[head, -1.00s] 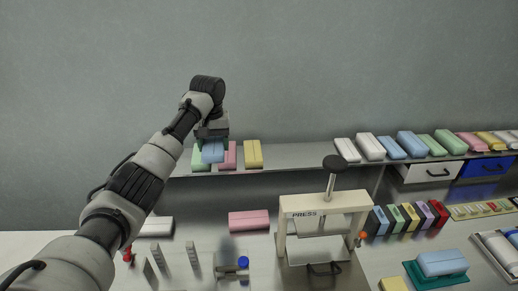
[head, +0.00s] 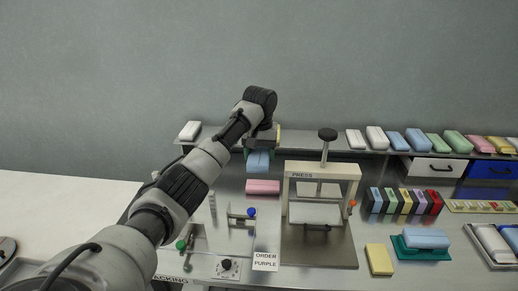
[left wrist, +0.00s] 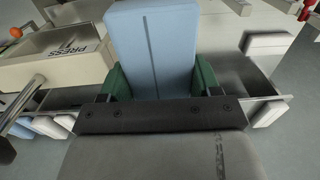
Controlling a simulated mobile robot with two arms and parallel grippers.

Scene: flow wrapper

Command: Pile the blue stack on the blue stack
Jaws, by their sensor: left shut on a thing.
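My left gripper (head: 259,146) is shut on a blue stack (head: 258,161) and holds it in the air in front of the back shelf. In the left wrist view the held blue stack (left wrist: 152,42) stands out between the green fingers of the gripper (left wrist: 160,80), with a dark line down its face. Another blue stack (head: 425,238) lies on a teal tray (head: 408,252) on the bench at the right, well away from the gripper. More blue stacks (head: 391,141) lie on the shelf. My right gripper is not in view.
A press (head: 321,172) stands between the held stack and the teal tray. A pink block (head: 262,187) lies below the gripper. A row of coloured upright packs (head: 403,201), a yellow block (head: 379,260) and a grey tray (head: 492,242) surround the teal tray.

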